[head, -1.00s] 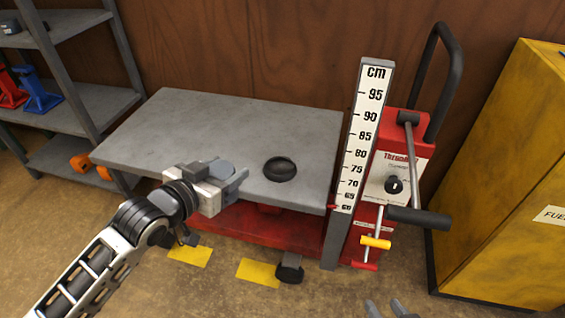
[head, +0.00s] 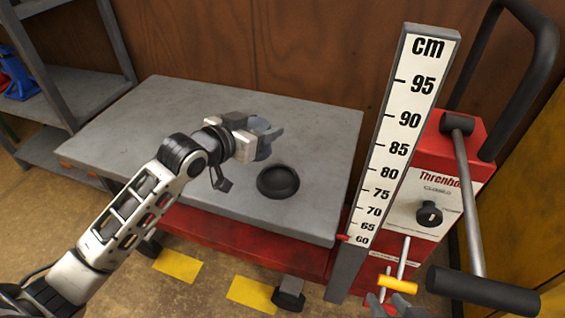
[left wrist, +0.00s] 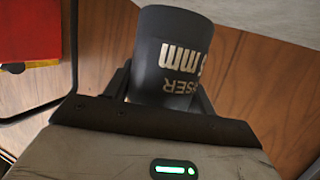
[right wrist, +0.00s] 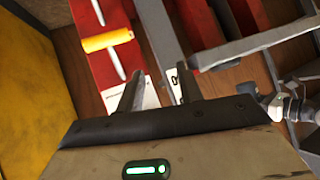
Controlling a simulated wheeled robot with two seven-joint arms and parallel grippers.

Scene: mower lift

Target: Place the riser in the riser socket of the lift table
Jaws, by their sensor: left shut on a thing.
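The riser is a dark grey cylinder with pale lettering, seen in the left wrist view (left wrist: 172,62), where some of the text reads upside down. My left gripper (head: 266,136) is shut on it; in the head view the riser (head: 262,150) is largely hidden by the fingers. The gripper is over the grey lift table (head: 170,130), just behind and left of the riser socket (head: 278,182), a round black ring set in the top. The socket looks empty. My right gripper (right wrist: 158,88) is open and empty, low in front of the lift's control side; its fingertips show at the head view's bottom edge.
A tall cm scale (head: 400,130) and a red control unit (head: 450,190) with levers and a black handle stand at the table's right. A grey shelf (head: 80,95) is at left, a yellow cabinet (head: 535,220) at far right. A wooden wall is behind.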

